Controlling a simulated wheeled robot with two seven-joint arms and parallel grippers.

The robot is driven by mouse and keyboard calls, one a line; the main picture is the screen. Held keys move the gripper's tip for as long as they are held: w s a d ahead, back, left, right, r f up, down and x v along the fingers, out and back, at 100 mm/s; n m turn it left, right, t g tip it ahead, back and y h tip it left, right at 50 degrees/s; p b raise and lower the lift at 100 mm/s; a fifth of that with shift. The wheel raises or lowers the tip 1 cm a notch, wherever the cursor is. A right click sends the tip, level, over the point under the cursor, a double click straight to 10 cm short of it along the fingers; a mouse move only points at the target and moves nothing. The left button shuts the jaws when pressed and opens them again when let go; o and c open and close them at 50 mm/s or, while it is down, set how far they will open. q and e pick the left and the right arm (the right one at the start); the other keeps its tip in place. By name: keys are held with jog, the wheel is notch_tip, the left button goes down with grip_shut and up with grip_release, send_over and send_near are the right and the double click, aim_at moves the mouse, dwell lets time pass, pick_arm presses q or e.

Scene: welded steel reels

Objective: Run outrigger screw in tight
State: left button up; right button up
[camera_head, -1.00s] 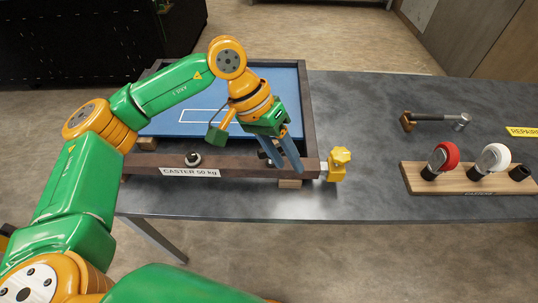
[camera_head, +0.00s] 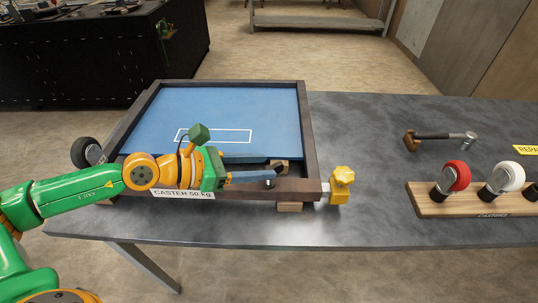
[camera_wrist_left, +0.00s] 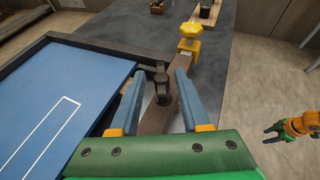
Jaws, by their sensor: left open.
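A dark upright screw (camera_wrist_left: 161,88) stands at the dark front rail (camera_head: 300,187) of the blue-floored frame; I take it for the outrigger screw. My left gripper (camera_head: 272,174) lies nearly level along that rail, reaching right. In the left wrist view its blue fingers (camera_wrist_left: 156,100) are open, one on each side of the screw, with gaps that look clear. In the head view the fingers mostly hide the screw. A yellow knob (camera_head: 341,183) sits on the rail's right end. My right gripper (camera_wrist_left: 275,130) shows small at the right of the left wrist view; its jaws are unclear.
A wooden rack (camera_head: 430,207) with a red wheel (camera_head: 460,176) and a white wheel (camera_head: 511,176) stands at right. A hammer (camera_head: 440,136) lies behind it. A black wheel (camera_head: 85,152) is at the frame's left. The grey table (camera_head: 370,145) between frame and rack is clear.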

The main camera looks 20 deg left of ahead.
aim_at(259, 168)
pick_arm(q)
jog(key=shift+w+d+f+p, duration=0.1)
jog(key=shift+w+d+p, duration=0.45)
jog(key=shift+d, duration=0.2)
jog(key=shift+w+d+f, duration=0.25)
jog(key=shift+w+f, duration=0.05)
jog(key=shift+f, duration=0.1)
grip_shut()
jog(key=f+b, duration=0.1)
jog(key=b, duration=0.5)
jog(key=shift+a+f+m+g+b, duration=0.1)
jog(key=shift+f+m+g+b, duration=0.2)
jog(key=shift+m+b, duration=0.1)
jog(key=m+g+b, duration=0.1)
jog(key=b, duration=0.1)
jog(key=h+b, duration=0.1)
jog(key=b, duration=0.1)
jog(key=shift+r+m+g+h, duration=0.25)
jog(key=shift+m+g+h, duration=0.05)
jog(key=shift+m+g, duration=0.1)
jog(key=shift+r+m+g+h, duration=0.3)
jog(key=shift+r+m+g, duration=0.1)
jog(key=shift+m+g, duration=0.1)
jog(key=shift+r+m+g+h, duration=0.2)
jog(key=shift+m+g+h, duration=0.2)
jog(key=shift+m+g, duration=0.55)
pick_arm(e)
notch_tip(259, 168, down, 9)
jog(key=shift+r, duration=0.2)
